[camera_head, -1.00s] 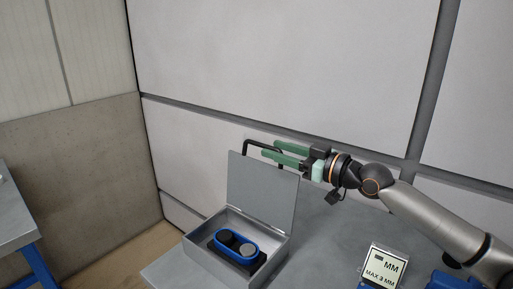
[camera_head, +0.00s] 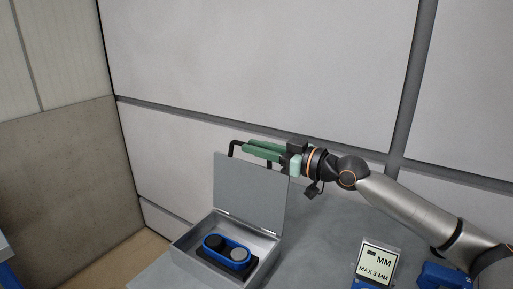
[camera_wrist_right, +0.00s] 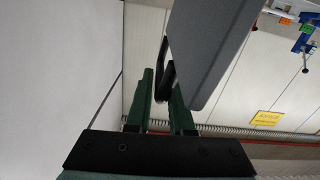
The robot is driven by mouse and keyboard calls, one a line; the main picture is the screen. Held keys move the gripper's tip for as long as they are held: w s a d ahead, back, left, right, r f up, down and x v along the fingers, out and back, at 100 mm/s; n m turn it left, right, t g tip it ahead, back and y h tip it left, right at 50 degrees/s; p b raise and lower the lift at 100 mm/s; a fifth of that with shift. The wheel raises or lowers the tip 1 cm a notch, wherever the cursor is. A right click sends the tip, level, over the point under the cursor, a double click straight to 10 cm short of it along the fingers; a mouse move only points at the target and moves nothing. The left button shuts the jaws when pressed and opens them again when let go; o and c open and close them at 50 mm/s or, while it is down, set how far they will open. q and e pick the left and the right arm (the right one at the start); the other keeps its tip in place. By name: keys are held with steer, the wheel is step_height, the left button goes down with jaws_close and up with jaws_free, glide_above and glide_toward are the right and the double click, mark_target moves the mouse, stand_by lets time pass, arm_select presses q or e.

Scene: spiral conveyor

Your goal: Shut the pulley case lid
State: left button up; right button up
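The pulley case (camera_head: 190,237) is an open grey box on the table. Its grey lid (camera_head: 249,193) stands upright from the rear edge. A blue-rimmed pulley piece with two round dark wheels (camera_head: 228,248) lies inside. A black handle (camera_head: 234,146) rises at the lid's top edge. My right gripper (camera_head: 257,149) has its green fingers closed in around the handle. In the right wrist view the black handle (camera_wrist_right: 164,80) shows between the fingertips, beside the grey lid (camera_wrist_right: 212,45). My left gripper is out of view.
A sign reading "MAX 3 MM" (camera_head: 377,264) and a blue object (camera_head: 437,277) stand at the table's right front. The grey table (camera_head: 325,235) is bare between case and sign. A pale panelled wall (camera_head: 260,60) is behind.

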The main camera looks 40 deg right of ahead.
jaws_close()
stand_by(1.0)
